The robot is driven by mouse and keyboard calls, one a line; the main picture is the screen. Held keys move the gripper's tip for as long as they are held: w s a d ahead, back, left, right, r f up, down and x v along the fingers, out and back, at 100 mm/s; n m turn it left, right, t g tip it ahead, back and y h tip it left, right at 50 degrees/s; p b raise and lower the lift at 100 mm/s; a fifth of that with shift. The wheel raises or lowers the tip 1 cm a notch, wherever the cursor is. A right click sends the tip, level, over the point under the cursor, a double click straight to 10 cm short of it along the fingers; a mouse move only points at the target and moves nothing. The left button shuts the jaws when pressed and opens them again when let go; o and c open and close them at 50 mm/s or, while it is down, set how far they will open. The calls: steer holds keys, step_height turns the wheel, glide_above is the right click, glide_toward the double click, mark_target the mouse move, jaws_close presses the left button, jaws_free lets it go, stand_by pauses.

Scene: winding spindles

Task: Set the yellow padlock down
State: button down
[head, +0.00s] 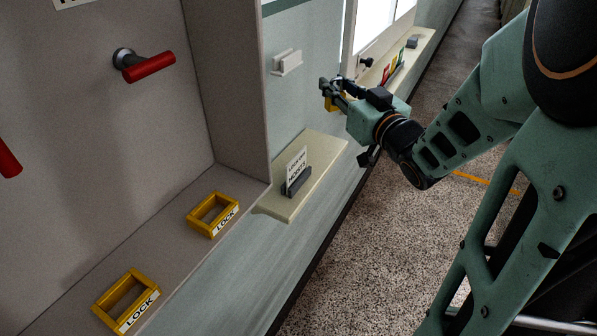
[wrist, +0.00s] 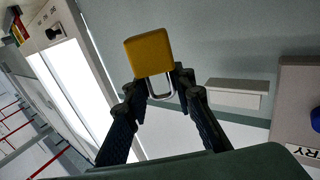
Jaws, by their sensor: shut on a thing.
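The yellow padlock (wrist: 148,52) is held in my gripper (wrist: 160,88). In the wrist view its block body points away from the jaws, and the silver shackle sits between the fingertips. In the head view my gripper (head: 330,91) is in the air in front of the pale green wall, and a small part of the padlock (head: 333,104) shows beneath the fingers. Two yellow frames labelled LOCK lie on the grey ledge at lower left: a nearer one (head: 98,303) and a farther one (head: 192,219). Both look empty. My gripper is well away from them.
A cream shelf (head: 327,151) below my gripper bears a sign in a dark holder (head: 296,187). Red handles (head: 150,67) stick out from the grey panel. A grey partition (head: 232,90) stands between the ledge and the shelf. A farther shelf (head: 424,40) holds small coloured items.

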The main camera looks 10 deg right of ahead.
mark_target(336, 110)
steer(key=s+d+f+n+g+y+b, duration=0.1)
steer(key=s+f+n+g+y+b, duration=0.2)
steer(key=s, duration=0.6)
steer(key=shift+t+y, duration=0.5)
steer(key=w, duration=0.2)
steer(key=w+f, duration=0.1)
steer(key=w, duration=0.2)
steer(key=w+a+f+b, duration=0.1)
steer(key=w, duration=0.2)
steer(key=shift+w+a, duration=0.1)
steer(key=w+f, duration=0.1)
steer(key=f, duration=0.1)
steer(key=w+f, duration=0.1)
steer(key=w, duration=0.1)
steer(key=w+f+b, duration=0.1)
steer(key=w+f, duration=0.1)
steer(key=shift+w+a+f, duration=0.1)
steer(key=shift+a+f, duration=0.2)
steer(key=shift+a, duration=0.1)
steer(key=shift+w+a+f, duration=0.1)
steer(key=shift+w+f, duration=0.15)
steer(key=shift+f, duration=1.6)
steer(key=shift+f, duration=0.1)
